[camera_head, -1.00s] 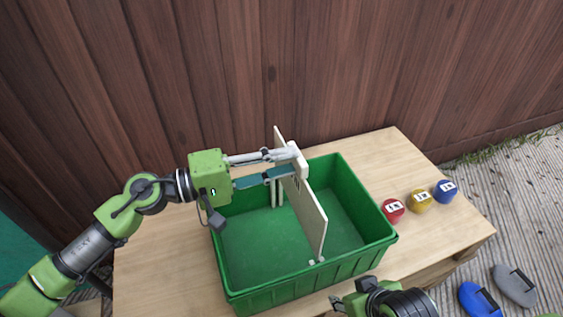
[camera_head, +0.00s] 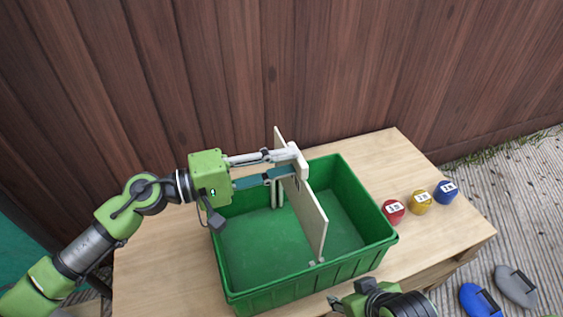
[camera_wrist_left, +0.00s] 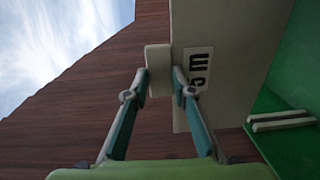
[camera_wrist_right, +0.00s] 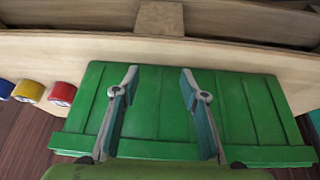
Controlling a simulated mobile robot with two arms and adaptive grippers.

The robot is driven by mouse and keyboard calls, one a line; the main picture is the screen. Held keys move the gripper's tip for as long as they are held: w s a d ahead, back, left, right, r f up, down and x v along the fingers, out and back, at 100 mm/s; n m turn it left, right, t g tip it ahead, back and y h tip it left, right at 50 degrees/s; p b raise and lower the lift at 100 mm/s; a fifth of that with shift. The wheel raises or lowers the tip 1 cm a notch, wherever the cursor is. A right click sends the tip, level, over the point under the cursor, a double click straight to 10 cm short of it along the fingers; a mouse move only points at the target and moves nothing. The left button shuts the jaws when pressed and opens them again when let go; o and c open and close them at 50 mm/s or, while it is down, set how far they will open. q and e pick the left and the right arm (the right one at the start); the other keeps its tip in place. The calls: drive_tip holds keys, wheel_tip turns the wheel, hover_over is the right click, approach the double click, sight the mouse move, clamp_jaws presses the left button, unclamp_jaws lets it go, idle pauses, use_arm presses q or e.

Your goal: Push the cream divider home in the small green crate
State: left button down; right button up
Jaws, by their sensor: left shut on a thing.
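The small green crate (camera_head: 262,296) stands open on the table; its front wall fills much of the right wrist view (camera_wrist_right: 152,120). The cream divider (camera_head: 310,220) stands on edge across it, its far end rising well above the rim. Guide rails show on the far wall (camera_head: 277,195) and near wall (camera_head: 316,262); I cannot tell how deep the divider sits in them. My left gripper (camera_head: 290,168) is shut on the divider's cream grip block (camera_wrist_left: 158,70), beside a black-lettered label (camera_wrist_left: 197,70). My right gripper (camera_wrist_right: 160,85) is open and empty, in front of the crate.
Red (camera_head: 393,211), yellow (camera_head: 420,202) and blue (camera_head: 446,192) labelled round pieces stand on the wooden table (camera_head: 155,270), right of the crate. A wooden fence (camera_head: 330,70) rises behind. Blue (camera_head: 478,300) and grey (camera_head: 514,286) objects lie on the ground at right.

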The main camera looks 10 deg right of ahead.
sight(336, 273)
drive_tip(key=shift+w, duration=0.15)
drive_tip(key=shift+w+a+r+t, duration=0.15)
drive_tip(key=shift+w+r+t, duration=0.1)
drive_tip(key=shift+w, duration=0.2)
drive_tip(key=shift+w+a+r+t, duration=0.1)
drive_tip(key=shift+w+r+t, duration=0.15)
drive_tip(key=shift+w, duration=0.2)
drive_tip(key=shift+w+a, duration=0.15)
drive_tip(key=shift+w, duration=0.2)
use_arm(q)
drive_tip(key=shift+b, duration=0.35)
use_arm(e)
drive_tip(key=shift+w+a+r+t+y, duration=0.1)
drive_tip(key=shift+w+a+t+y, duration=0.15)
drive_tip(key=shift+w+t, duration=0.2)
drive_tip(key=shift+w, duration=0.15)
drive_tip(key=shift+w+r, duration=0.25)
drive_tip(key=shift+r, duration=0.1)
drive_tip(key=shift+r+t, duration=0.1)
drive_tip(key=shift+t, duration=0.15)
drive_tip(key=shift+w, duration=0.1)
